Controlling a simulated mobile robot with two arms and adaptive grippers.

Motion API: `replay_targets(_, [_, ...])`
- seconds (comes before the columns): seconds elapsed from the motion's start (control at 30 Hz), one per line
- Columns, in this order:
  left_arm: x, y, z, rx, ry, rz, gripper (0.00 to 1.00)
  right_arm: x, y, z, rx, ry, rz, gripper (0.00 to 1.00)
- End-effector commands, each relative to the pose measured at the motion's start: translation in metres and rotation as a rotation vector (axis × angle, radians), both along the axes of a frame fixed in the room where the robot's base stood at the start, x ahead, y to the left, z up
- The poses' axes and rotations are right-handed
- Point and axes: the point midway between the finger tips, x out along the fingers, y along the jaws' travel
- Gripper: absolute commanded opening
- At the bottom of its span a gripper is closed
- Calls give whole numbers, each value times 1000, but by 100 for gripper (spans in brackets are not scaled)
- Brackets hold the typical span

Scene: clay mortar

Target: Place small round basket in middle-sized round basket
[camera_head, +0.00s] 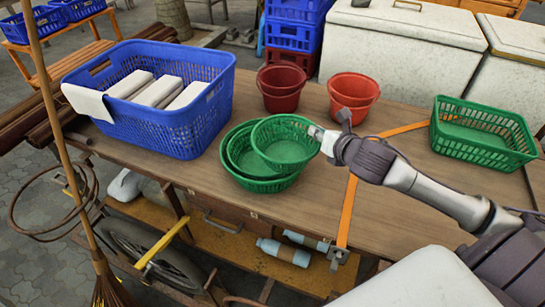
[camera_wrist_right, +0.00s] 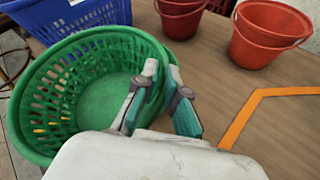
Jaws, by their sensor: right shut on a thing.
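The small round basket (camera_head: 285,142), green with slatted sides, is tilted and overlaps the right part of the larger green baskets. The middle-sized round basket (camera_head: 238,158) shows to its left, and its rim sits within a wider green round basket (camera_head: 258,184) on the table. My right gripper (camera_head: 317,133) is shut on the right rim of the small basket. In the right wrist view, the fingers (camera_wrist_right: 160,98) straddle a green rim. I cannot tell whether the small basket touches the middle-sized one's floor. My left gripper is not in view.
A blue crate (camera_head: 212,118) with white blocks stands close on the left. Dark red (camera_head: 281,98) and orange-red buckets (camera_head: 352,105) stand behind. A rectangular green basket (camera_head: 478,150) is at the right. An orange strap (camera_head: 347,215) crosses the wooden table (camera_head: 310,215), whose front edge is near.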

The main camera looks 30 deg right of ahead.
Motion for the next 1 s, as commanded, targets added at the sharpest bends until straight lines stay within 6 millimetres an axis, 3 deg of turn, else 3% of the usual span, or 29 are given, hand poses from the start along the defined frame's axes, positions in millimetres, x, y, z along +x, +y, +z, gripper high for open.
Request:
replay_targets(0.3, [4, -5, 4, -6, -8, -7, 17, 68, 11, -38, 10, -3, -2, 0])
replay_targets(0.5, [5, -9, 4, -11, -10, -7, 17, 101, 15, -60, 6, -2, -2, 0])
replay_targets(0.67, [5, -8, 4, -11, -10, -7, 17, 110, 17, -68, 2, 0, 0, 0])
replay_targets(0.83, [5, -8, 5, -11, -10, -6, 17, 109, 17, -94, 5, 4, 0, 0])
replay_targets(1.0, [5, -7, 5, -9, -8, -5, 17, 109, 17, -106, 2, 0, 2, 0])
